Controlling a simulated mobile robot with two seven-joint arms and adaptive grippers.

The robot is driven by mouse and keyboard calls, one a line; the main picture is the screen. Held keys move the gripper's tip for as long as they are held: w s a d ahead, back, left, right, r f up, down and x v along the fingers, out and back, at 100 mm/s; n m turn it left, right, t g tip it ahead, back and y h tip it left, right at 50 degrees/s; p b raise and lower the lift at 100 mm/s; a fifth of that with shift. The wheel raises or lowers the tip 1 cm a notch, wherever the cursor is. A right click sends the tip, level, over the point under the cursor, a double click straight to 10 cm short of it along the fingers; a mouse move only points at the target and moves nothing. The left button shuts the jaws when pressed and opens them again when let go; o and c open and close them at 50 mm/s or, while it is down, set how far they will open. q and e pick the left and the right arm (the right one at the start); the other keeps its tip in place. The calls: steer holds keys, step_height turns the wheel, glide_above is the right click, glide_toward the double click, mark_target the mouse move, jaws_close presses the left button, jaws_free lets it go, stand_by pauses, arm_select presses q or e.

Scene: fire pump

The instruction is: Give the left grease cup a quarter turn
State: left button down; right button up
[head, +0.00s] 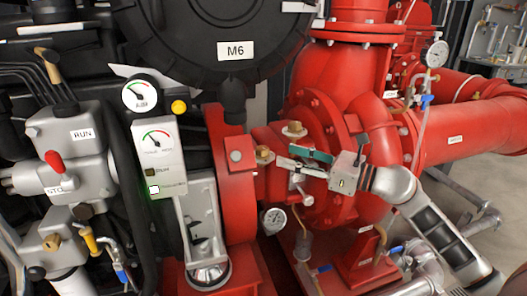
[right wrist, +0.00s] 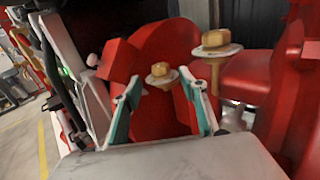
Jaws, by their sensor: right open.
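The left grease cup (head: 264,154) is a small brass cap on a pale round collar, on the red pump bearing housing. It also shows in the right wrist view (right wrist: 161,74), between my fingertips in the picture and seemingly just beyond them. The right grease cup (head: 294,129) is a similar brass cap; it shows in the right wrist view (right wrist: 215,40) to the right of my fingers. My right gripper (head: 286,157), with teal finger pads, is open and empty, pointing left at the left cup. No contact shows. My left gripper is not in view.
A red upright guard (head: 235,158) stands just left of the left cup. The red pump casing (head: 322,140) is behind my right gripper. A pressure gauge (head: 274,219) sits below. A grey panel with a dial (head: 159,150) stands farther left.

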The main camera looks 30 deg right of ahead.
mark_target(268, 150)
steer(key=shift+x, duration=3.35)
steer(key=c, duration=1.1)
